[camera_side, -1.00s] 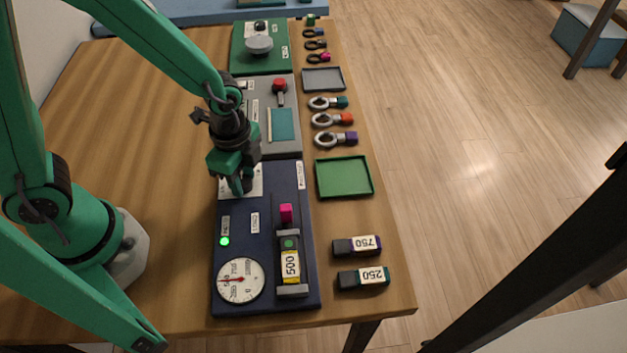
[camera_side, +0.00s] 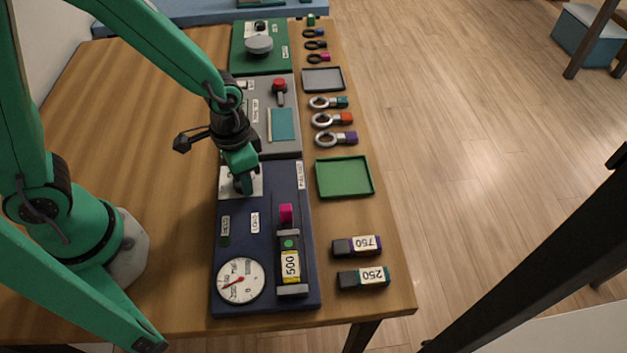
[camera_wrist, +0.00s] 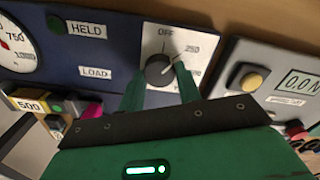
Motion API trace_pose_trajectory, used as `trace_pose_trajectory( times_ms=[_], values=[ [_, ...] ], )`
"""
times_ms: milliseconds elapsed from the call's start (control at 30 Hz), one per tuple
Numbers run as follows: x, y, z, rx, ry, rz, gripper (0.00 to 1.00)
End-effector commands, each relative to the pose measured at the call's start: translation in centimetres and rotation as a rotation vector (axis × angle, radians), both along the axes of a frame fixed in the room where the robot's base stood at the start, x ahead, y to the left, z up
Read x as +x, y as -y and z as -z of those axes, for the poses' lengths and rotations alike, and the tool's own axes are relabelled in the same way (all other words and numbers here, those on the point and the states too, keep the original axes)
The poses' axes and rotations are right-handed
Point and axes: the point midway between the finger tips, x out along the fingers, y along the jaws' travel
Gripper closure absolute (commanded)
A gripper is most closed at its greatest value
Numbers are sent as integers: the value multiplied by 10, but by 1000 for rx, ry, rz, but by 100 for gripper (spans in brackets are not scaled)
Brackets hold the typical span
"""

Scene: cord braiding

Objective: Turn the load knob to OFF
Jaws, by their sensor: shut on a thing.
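The load knob (camera_wrist: 158,72) is a round black knob on a white dial plate (camera_wrist: 196,40) marked OFF and 250; its other marks are hidden by my gripper. The knob's light pointer line aims up and right, towards 250, not at OFF. My gripper (camera_wrist: 159,78) is shut on the knob, one green finger on each side. In the side view my gripper (camera_side: 243,185) is down over the plate at the far end of the dark blue panel (camera_side: 234,250), and the knob is mostly hidden. The HELD lamp (camera_side: 225,241) is dark.
A round gauge (camera_side: 240,281) and a clamp holding the yellow 500 block (camera_side: 290,266) are at the panel's near end. The 750 block (camera_side: 357,246), 250 block (camera_side: 363,278) and an empty green tray (camera_side: 344,177) lie right. A grey panel (camera_side: 257,95) adjoins behind.

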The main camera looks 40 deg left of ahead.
Motion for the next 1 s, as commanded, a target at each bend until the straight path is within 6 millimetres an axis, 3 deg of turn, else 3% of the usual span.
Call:
trace_pose_trajectory(
  times_ms=[500, 1000],
  values=[
    [0, -1, -1, 0, 0, -453, 89],
    [0, -1, -1, 0, 1, -603, 89]
  ],
)
